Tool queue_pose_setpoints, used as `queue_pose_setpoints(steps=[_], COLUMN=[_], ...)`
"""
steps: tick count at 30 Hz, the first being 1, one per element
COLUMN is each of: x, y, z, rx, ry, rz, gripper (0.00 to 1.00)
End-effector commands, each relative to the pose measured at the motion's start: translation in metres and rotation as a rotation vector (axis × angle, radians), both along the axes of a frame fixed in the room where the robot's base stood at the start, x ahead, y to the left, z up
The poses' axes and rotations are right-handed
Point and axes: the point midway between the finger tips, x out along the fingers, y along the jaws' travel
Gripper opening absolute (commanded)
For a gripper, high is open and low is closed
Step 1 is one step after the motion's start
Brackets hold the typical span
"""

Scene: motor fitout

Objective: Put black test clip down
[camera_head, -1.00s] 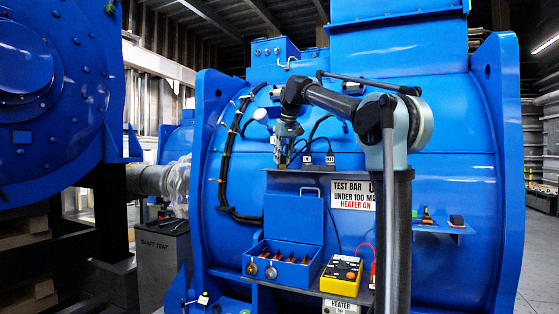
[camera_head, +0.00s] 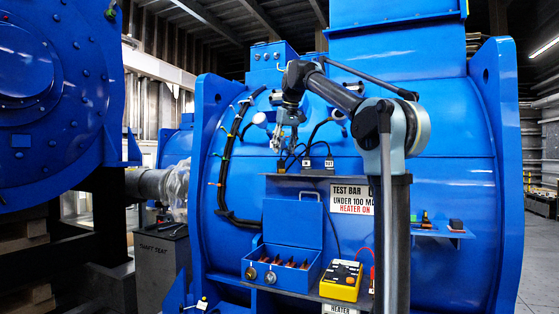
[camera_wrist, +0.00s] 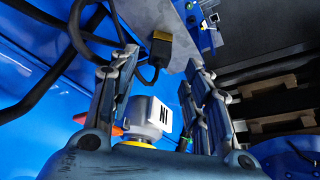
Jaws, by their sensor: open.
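My gripper (camera_head: 285,144) is open above the left end of the grey test-bar shelf, in front of the blue motor housing. In the wrist view its two fingers (camera_wrist: 160,90) are spread wide. A pale block marked "IN" (camera_wrist: 147,115) with a yellow band shows between the finger bases; I see no finger gripping it. A black plug with a yellow edge (camera_wrist: 172,48) and a black cable lies beyond the fingertips, against the grey shelf. I cannot single out the black test clip for sure in either view.
Two black labelled blocks (camera_head: 318,165) stand on the grey shelf edge (camera_head: 345,179). Below are an open blue box (camera_head: 291,236) with copper-coloured pieces and a yellow meter (camera_head: 341,281) with a red lead. A small blue side shelf (camera_head: 440,232) holds small items. Black cables hang near my gripper.

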Motion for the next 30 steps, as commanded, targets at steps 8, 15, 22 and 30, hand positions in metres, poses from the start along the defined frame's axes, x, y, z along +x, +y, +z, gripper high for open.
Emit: queue_pose_setpoints(steps=[8, 15, 22, 30], x=[-0.014, -0.019, -0.019, -0.019], y=[-0.007, -0.009, -0.009, -0.009], z=[0.038, 0.051, 0.051, 0.051], rx=[0.000, 0.000, 0.000, 0.000], ry=[0.000, 0.000, 0.000, 0.000], rz=[0.000, 0.000, 0.000, -0.001], gripper=[0.44, 0.44, 0.44, 0.44])
